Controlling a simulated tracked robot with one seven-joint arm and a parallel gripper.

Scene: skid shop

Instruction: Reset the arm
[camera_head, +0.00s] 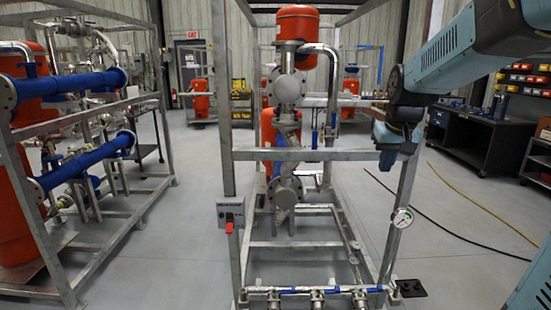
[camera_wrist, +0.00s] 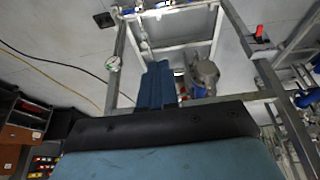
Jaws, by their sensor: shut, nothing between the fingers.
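My arm, pale blue and black, reaches in from the upper right of the head view. My gripper (camera_head: 388,165) hangs from its end, pointing down, at the right side of the grey skid frame (camera_head: 290,155), level with its upper front rail. Whether it touches the frame cannot be told. In the wrist view the blue fingers of my gripper (camera_wrist: 158,68) are together with nothing between them. The frame also shows in the wrist view (camera_wrist: 188,45), beyond the fingers.
A pressure gauge (camera_head: 403,217) sits on the skid's right post, and a red-handled switch box (camera_head: 230,213) on the left post. Orange vessels and pipes stand inside. Another skid (camera_head: 95,150) is at left, a black workbench (camera_head: 475,135) at right. Hoses (camera_head: 465,225) cross the open floor.

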